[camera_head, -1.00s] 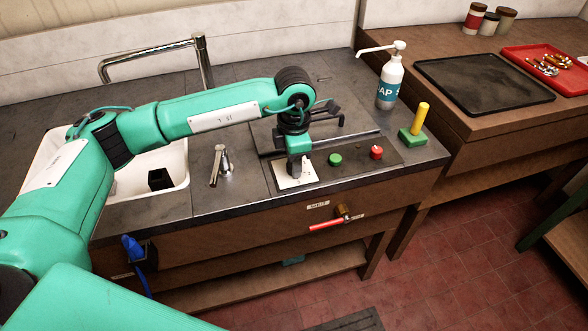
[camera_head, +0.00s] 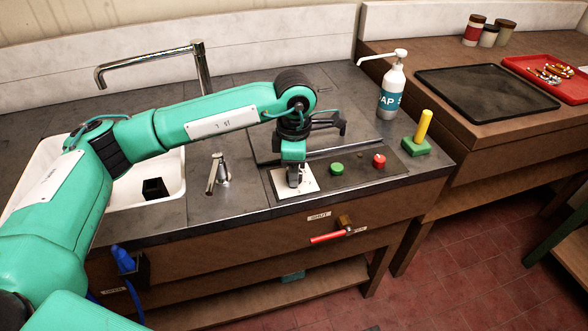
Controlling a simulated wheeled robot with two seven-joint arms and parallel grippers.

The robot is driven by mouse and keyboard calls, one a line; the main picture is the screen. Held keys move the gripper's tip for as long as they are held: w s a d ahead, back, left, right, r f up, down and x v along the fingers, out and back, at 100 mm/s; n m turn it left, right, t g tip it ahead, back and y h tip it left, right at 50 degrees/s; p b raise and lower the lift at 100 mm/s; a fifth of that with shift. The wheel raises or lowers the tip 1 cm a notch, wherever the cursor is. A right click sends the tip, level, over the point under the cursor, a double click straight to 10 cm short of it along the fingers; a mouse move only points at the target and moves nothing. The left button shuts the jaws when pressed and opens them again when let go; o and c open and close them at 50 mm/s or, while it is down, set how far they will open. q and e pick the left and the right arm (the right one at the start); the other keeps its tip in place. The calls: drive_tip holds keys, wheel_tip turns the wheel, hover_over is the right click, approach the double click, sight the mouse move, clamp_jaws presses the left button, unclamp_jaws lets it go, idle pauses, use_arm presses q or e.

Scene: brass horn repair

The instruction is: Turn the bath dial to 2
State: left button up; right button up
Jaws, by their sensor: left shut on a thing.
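The bath dial's white face plate (camera_head: 308,183) lies at the left end of a dark control panel (camera_head: 362,176) on the worktop. My left gripper (camera_head: 294,182) points straight down over the plate and is shut on the dial's knob, which the fingers mostly hide. The numbers on the plate are too small to read, so the dial's setting cannot be told. A green button (camera_head: 337,168) and a red button (camera_head: 379,160) sit to the right on the same panel. My right gripper is not in view.
A sink (camera_head: 150,205) with a tall tap (camera_head: 203,68) is on the left, and a small tap (camera_head: 217,174) stands left of the dial. A soap bottle (camera_head: 392,92) and a green block with a yellow peg (camera_head: 424,130) stand right. A red-handled valve (camera_head: 328,238) is on the front below.

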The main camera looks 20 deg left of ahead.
use_arm(q)
drive_tip(key=o, duration=1)
drive_tip(key=shift+r, duration=0.1)
drive_tip(key=shift+r, duration=0.35)
wheel_tip(320, 180, up, 13)
drive_tip(key=shift+b, duration=0.6)
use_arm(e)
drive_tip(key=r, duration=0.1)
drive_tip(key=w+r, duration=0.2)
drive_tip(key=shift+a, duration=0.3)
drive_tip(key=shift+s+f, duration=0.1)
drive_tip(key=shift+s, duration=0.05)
